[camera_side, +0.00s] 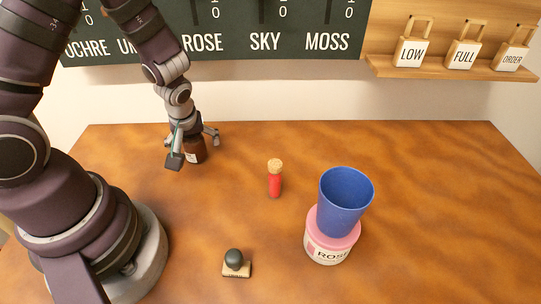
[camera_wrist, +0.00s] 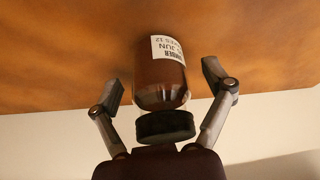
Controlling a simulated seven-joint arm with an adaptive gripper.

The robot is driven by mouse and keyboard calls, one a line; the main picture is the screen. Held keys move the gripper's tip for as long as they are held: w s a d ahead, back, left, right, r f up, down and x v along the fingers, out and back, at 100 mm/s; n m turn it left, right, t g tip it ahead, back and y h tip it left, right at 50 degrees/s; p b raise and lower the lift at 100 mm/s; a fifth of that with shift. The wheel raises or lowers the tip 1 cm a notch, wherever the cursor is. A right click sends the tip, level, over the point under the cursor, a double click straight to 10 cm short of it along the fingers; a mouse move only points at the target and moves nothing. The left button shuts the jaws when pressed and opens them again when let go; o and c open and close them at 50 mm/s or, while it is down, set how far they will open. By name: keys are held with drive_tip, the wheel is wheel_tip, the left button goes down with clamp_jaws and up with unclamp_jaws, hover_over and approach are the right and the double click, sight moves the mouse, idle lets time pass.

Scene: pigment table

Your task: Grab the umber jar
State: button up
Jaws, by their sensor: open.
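The umber jar (camera_side: 199,153) is a brown jar standing at the back left of the table, partly hidden by my gripper. In the wrist view the umber jar (camera_wrist: 160,85) shows a white label with partly readable lettering and a dark round lid facing my palm. My gripper (camera_side: 194,146) points down over it. In the wrist view my gripper (camera_wrist: 164,84) is open, with one finger on each side of the jar and a visible gap at both sides.
A small red corked vial (camera_side: 275,180) stands mid-table. A blue cup (camera_side: 344,205) sits on the pink-topped ROSE jar (camera_side: 330,250) at the right. A dark-knobbed stamp (camera_side: 236,264) lies near the front. A wall shelf (camera_side: 450,69) holds several tags.

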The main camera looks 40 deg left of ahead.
drive_tip(key=c, duration=1.3)
drive_tip(key=shift+c, duration=0.2)
drive_tip(key=shift+r, duration=0.1)
